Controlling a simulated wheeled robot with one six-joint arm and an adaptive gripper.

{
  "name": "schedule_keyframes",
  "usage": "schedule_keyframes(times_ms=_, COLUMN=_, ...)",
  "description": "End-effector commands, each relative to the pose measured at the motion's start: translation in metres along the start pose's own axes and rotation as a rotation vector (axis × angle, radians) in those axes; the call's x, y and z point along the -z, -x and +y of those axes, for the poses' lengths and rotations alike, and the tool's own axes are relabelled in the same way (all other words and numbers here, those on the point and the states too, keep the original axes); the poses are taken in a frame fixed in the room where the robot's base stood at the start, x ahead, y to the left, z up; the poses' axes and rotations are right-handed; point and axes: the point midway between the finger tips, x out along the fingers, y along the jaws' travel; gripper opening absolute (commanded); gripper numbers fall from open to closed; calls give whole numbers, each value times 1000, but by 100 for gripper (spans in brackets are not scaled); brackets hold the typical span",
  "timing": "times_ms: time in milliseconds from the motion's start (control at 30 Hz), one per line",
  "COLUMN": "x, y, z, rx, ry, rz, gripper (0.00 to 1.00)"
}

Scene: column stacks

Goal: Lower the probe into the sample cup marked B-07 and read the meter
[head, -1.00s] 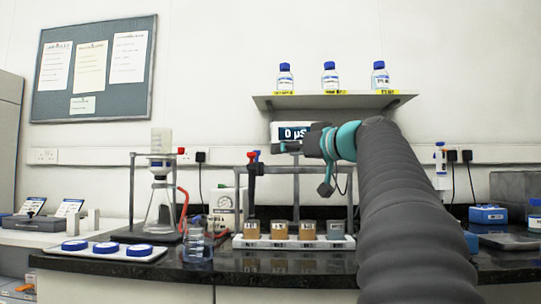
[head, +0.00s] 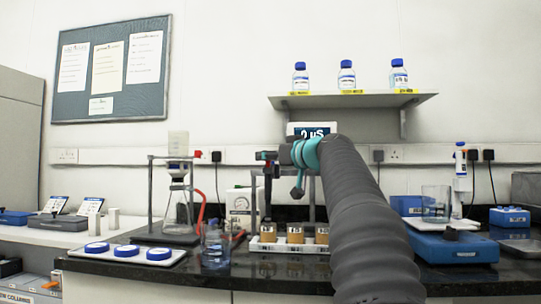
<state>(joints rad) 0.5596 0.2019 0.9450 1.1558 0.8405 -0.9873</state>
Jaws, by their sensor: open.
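The probe (head: 267,183) hangs upright, dark with a red part near its top, above the left end of a white rack (head: 262,246). Amber sample cups (head: 295,235) stand in the rack; their labels are too small to read. My arm hides the rack's right end. The meter (head: 306,130) stands behind my wrist, its display reading 0 µS, partly covered. My gripper (head: 271,156) is open, pointing left at the probe's upper end. I cannot tell whether the jaws are around the probe or only beside it.
A glass beaker (head: 215,246) stands left of the rack. A flask on a stand (head: 177,208) and a tray with blue lids (head: 127,253) are farther left. A blue balance (head: 452,247) is to the right. A shelf with bottles (head: 350,101) hangs above.

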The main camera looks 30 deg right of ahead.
Motion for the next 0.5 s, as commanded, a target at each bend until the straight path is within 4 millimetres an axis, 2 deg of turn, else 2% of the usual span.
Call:
schedule_keyframes(times_ms=233, x=0, y=-1, z=0, rx=0, ry=0, rz=0, gripper=51)
schedule_keyframes(times_ms=267, x=0, y=-1, z=0, rx=0, ry=0, rz=0, gripper=46)
schedule_keyframes(times_ms=433, x=0, y=-1, z=0, rx=0, ry=-1, rz=-1, gripper=3)
schedule_keyframes(times_ms=500, x=0, y=-1, z=0, rx=0, ry=-1, rz=-1, gripper=0)
